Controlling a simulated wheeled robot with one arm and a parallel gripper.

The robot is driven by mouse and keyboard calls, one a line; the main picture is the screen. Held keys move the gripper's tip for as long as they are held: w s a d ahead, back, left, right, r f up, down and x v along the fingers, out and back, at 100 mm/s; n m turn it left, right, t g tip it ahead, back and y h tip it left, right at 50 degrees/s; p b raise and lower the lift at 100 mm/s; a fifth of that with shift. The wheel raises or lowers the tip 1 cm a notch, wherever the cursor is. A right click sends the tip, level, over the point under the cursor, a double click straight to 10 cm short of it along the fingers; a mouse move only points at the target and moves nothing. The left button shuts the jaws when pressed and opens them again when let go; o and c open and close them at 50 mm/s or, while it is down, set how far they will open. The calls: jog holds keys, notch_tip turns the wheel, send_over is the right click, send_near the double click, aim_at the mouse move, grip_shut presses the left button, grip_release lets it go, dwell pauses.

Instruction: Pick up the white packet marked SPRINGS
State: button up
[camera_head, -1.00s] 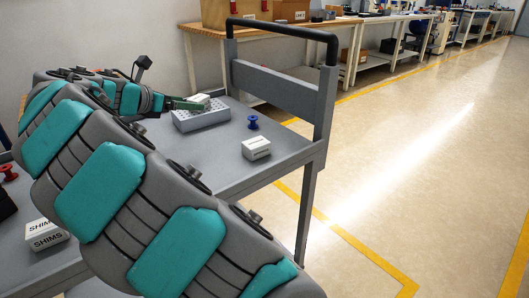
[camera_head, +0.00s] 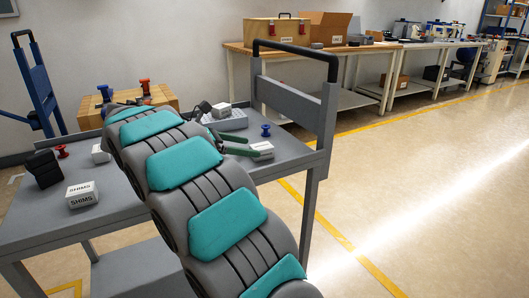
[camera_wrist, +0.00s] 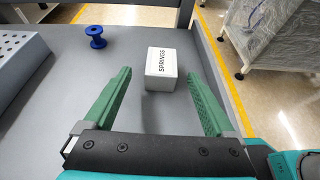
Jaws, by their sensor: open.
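The white packet marked SPRINGS (camera_wrist: 161,69) stands on the grey cart top, and its label reads clearly in the wrist view. In the head view the packet (camera_head: 262,149) is on the right part of the cart, near its end panel. My gripper (camera_wrist: 162,95) is open, with green fingers spread to the left and right of the packet. In the wrist view the packet shows between and slightly beyond the fingertips; whether the fingers are level with it I cannot tell. In the head view my gripper (camera_head: 240,144) is beside the packet, partly hidden by my arm.
A blue spool (camera_wrist: 96,36) stands left of the packet. A grey perforated block (camera_wrist: 18,65) is further left. The cart's upright end panel (camera_head: 292,112) rises close behind the packet. A SHIMS packet (camera_head: 81,195) and a dark block (camera_head: 43,168) are at the cart's left.

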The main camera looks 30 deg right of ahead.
aim_at(269, 148)
jog(key=shift+r+x, duration=0.15)
jog(key=shift+x, duration=1.8)
jog(key=shift+r+x, duration=0.15)
jog(key=shift+x, duration=1.85)
jog(key=shift+s, duration=0.15)
grip_shut()
